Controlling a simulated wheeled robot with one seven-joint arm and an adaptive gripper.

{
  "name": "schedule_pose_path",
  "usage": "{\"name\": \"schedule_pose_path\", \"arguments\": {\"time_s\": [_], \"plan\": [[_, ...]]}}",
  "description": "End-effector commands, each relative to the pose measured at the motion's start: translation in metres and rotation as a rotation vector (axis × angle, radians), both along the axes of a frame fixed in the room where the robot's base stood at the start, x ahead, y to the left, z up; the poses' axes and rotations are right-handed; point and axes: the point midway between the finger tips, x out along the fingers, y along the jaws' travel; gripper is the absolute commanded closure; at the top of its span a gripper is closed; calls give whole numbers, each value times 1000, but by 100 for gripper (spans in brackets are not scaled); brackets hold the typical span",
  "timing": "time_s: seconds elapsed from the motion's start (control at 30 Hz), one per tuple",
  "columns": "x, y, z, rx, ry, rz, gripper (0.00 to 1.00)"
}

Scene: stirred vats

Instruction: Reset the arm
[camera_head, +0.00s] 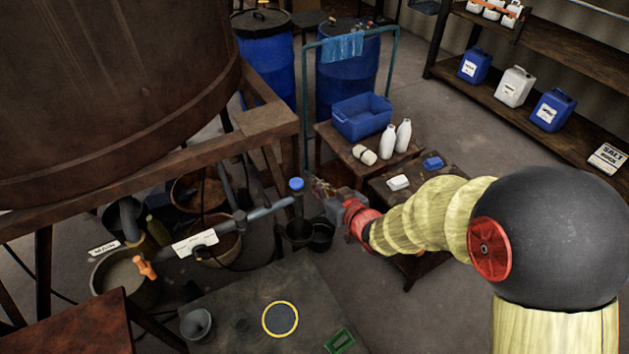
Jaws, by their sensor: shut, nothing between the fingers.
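My arm, cream-yellow with red and black joints, reaches in from the right side of the head view. My gripper (318,188) is at its end, near the middle of the picture. It is shut and looks empty. Its tips are small and partly hard to make out. They are close to a blue-capped upright fitting (296,185) on a grey pipe (268,211); I cannot tell whether they touch it.
A large brown vat (110,90) on a wooden frame fills the left. A grey table (235,310) with a yellow-rimmed disc (280,319) is in front. A blue bin (361,117) and white bottles (403,135) stand behind my gripper. Open floor (470,140) lies at right.

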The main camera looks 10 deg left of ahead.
Motion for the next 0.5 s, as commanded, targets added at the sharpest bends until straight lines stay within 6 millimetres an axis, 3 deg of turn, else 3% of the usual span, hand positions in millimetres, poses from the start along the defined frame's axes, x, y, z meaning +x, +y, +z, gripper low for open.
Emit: {"name": "schedule_pose_path", "arguments": {"time_s": [0.5], "plan": [[0, -2, -5, -24, 6, 0, 100]]}}
